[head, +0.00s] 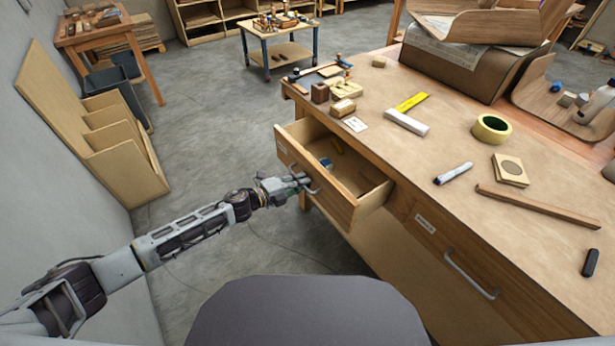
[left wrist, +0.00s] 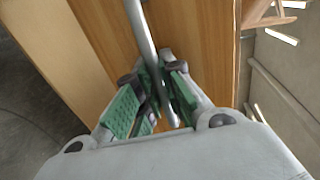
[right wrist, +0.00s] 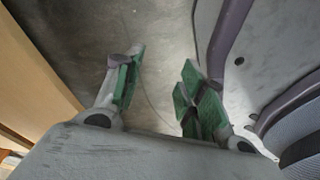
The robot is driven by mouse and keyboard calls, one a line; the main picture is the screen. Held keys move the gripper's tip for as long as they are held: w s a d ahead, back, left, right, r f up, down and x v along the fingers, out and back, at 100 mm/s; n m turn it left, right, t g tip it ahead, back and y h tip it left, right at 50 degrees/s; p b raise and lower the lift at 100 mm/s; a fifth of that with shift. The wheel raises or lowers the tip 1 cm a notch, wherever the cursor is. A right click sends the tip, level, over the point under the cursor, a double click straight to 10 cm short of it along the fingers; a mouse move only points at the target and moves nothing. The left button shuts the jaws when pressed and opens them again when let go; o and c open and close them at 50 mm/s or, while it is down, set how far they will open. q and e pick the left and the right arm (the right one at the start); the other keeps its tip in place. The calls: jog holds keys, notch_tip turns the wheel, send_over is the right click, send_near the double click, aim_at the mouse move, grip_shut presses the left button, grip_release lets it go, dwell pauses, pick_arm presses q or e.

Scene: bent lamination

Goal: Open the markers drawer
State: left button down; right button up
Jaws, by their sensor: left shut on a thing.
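The left drawer (head: 335,194) of the wooden workbench stands pulled out, with its inside showing. A small blue thing (head: 326,163) and a yellow thing lie in it. Its front has a small label, too small to read. My left gripper (head: 303,181) is at the metal handle of this drawer. In the left wrist view, the green-padded fingers (left wrist: 163,95) are closed around the handle bar (left wrist: 146,40). My right gripper (right wrist: 158,85) shows only in the right wrist view, open and empty, over the floor beside the bench.
A second drawer (head: 449,257) with a handle is shut to the right. The bench top (head: 420,155) holds a marker (head: 453,173), a tape roll (head: 492,129), wood blocks and a long wooden strip (head: 538,206). A wooden rack (head: 125,160) leans near the left wall. Open floor lies left of the bench.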

pick_arm(q)
jog(key=v, duration=0.2)
jog(key=f+v, duration=0.1)
jog(key=v, duration=0.2)
jog(key=shift+s+f+p, duration=0.1)
jog(key=shift+p, duration=0.25)
pick_arm(e)
jog(key=shift+s+d+f, duration=0.2)
jog(key=shift+s+d, duration=0.3)
jog(key=shift+s, duration=0.3)
jog(key=shift+w, duration=0.1)
pick_arm(q)
jog(key=c, duration=1.5)
grip_release()
pick_arm(e)
jog(key=shift+w, duration=0.15)
jog(key=shift+r, duration=0.1)
